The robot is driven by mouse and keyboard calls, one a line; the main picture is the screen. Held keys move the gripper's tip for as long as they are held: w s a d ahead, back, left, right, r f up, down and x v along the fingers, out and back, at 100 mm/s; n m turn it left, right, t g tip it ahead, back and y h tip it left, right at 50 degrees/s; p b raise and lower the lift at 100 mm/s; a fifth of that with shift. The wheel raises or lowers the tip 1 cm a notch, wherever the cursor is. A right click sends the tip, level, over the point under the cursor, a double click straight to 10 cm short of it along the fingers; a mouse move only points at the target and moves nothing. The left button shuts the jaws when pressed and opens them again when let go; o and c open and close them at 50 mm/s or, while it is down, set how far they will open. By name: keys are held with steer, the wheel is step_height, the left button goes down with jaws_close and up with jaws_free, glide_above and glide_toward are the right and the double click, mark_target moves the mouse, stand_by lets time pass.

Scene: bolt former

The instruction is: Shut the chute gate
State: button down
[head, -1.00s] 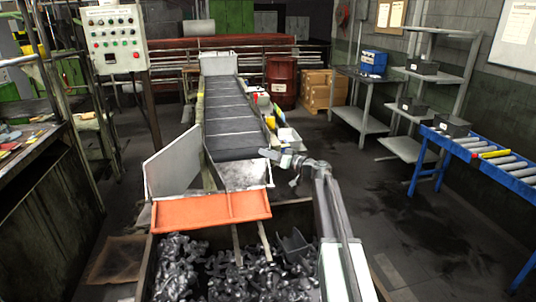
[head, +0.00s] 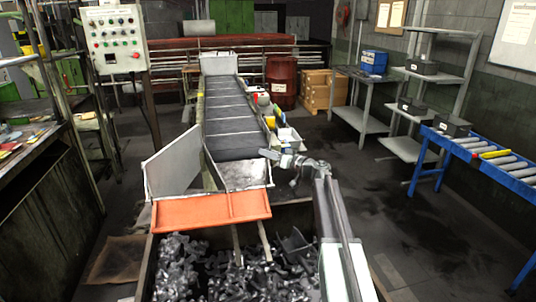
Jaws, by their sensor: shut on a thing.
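The chute (head: 246,174) is a grey, worn trough at the near end of a dark sloping conveyor. A broad orange plate (head: 212,211) spans its front lip, above the bin of dark metal parts. A flat grey panel (head: 172,162) stands at an angle on the chute's left side. I cannot tell for sure which of these plates is the gate. My gripper (head: 268,154) is at the chute's upper right edge, shut on a small pale piece there. The jaws are small in view, and the arm hides part of the right side.
The bin (head: 143,270) below the chute is full of dark parts. A control box (head: 117,40) stands at the left. A red drum (head: 281,80), grey shelves (head: 410,149) and a blue roller conveyor (head: 430,183) stand behind and right.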

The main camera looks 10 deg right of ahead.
steer(key=shift+d, duration=0.1)
steer(key=s+b, duration=0.1)
steer(key=s+n+t+y+b, duration=0.1)
steer(key=shift+s+r+b, duration=0.1)
steer(key=shift+r+b, duration=0.2)
steer(key=s+n+g+y+b, duration=0.5)
steer(key=s+n+y+b, duration=0.7)
steer(key=n, duration=0.5)
steer(key=shift+s+f+n+y+b, duration=0.35)
steer(key=shift+s+b, duration=0.4)
steer(key=shift+b, duration=0.55)
steer(key=shift+s, duration=0.1)
steer(key=c, duration=1.2)
jaws_free()
